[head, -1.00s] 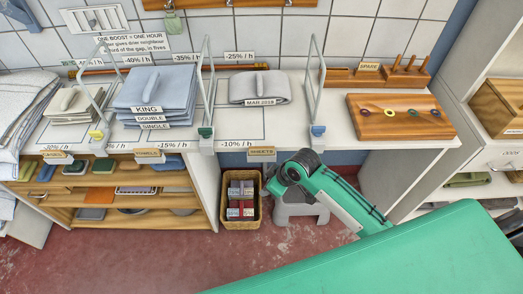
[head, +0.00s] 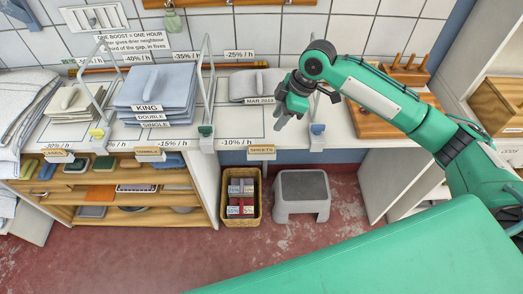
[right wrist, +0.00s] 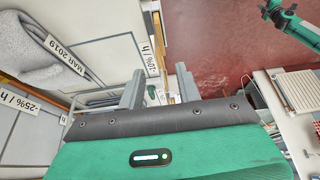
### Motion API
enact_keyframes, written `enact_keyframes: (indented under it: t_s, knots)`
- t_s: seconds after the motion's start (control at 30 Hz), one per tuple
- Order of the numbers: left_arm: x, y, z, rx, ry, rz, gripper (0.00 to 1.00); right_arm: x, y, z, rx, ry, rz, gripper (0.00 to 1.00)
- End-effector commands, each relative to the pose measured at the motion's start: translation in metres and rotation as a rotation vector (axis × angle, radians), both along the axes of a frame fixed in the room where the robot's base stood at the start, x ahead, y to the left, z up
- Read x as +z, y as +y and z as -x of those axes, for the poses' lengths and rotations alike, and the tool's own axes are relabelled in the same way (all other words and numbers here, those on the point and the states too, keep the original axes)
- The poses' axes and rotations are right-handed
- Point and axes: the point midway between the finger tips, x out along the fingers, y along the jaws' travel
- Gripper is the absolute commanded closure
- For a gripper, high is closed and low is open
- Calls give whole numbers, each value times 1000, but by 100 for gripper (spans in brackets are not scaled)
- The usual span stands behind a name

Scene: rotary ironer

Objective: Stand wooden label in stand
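A wooden label reading SHEETS (head: 262,150) is at the counter's front edge, above the basket. Similar wooden labels are at the front edge to the left: a towels label (head: 148,151) and another at the far left (head: 58,155). They seem to sit in small pale stands; the fit of the SHEETS label is too small to tell. My right gripper (head: 291,112) is over the counter, right of the green-footed divider. Its two fingers are apart and empty in the right wrist view (right wrist: 161,86). A green arm, apparently my left, shows at that view's top right; its fingers are unclear.
Wire dividers with a green foot (head: 205,131) and a blue foot (head: 318,129) stand on the counter. Grey folded cloth (head: 247,84) lies behind my gripper. A wooden board (head: 372,122) is partly behind my arm. A basket (head: 240,217) and grey stool (head: 302,188) are below.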

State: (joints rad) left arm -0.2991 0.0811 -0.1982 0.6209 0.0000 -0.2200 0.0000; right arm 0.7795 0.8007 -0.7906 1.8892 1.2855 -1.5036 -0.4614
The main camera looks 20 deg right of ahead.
Motion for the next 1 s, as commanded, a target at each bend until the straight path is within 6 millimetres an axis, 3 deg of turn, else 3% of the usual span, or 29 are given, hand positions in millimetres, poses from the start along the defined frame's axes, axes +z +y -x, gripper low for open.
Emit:
enact_keyframes:
  t_s: [0.4,0.63,0.8,1.0]
  knots:
    - [15,-2,2,-2,3,1,64,-66,26,-7,1,5,0,65]
    - [20,-2,2,-2,4,2,64,-81,31,-8,1,3,0,65]
    - [34,-2,2,-2,3,2,64,-105,35,-7,1,4,1,65]
    - [37,-2,2,-2,3,2,64,-125,42,-10,0,1,0,65]
